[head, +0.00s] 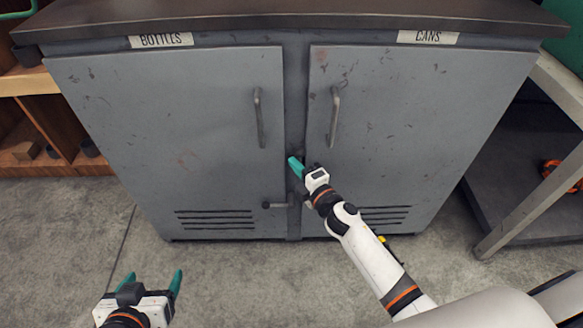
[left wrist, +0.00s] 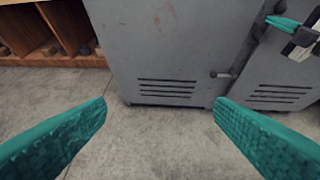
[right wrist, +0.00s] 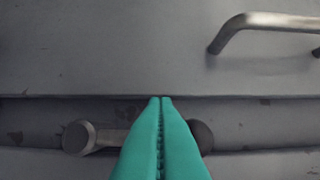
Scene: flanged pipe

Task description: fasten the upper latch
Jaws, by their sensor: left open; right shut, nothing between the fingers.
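My right gripper (head: 295,165) is shut and empty in front of the centre post between the two doors. In the right wrist view, its closed teal fingers (right wrist: 160,130) stand before the upper latch (right wrist: 105,137), a metal bar lying along the post. A round knob shows at the bar's left end, and another round part is half hidden behind the fingers. I cannot tell whether they touch. The lower latch (head: 276,205) lies sideways from the post over the left door (head: 180,130). My left gripper (head: 152,280) is open and empty above the floor.
The right door (head: 420,110) and left door look closed, each with a bar handle; the right one (head: 335,115) is above my right gripper. A metal rack (head: 535,170) stands at right, wooden shelves (head: 30,120) at left.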

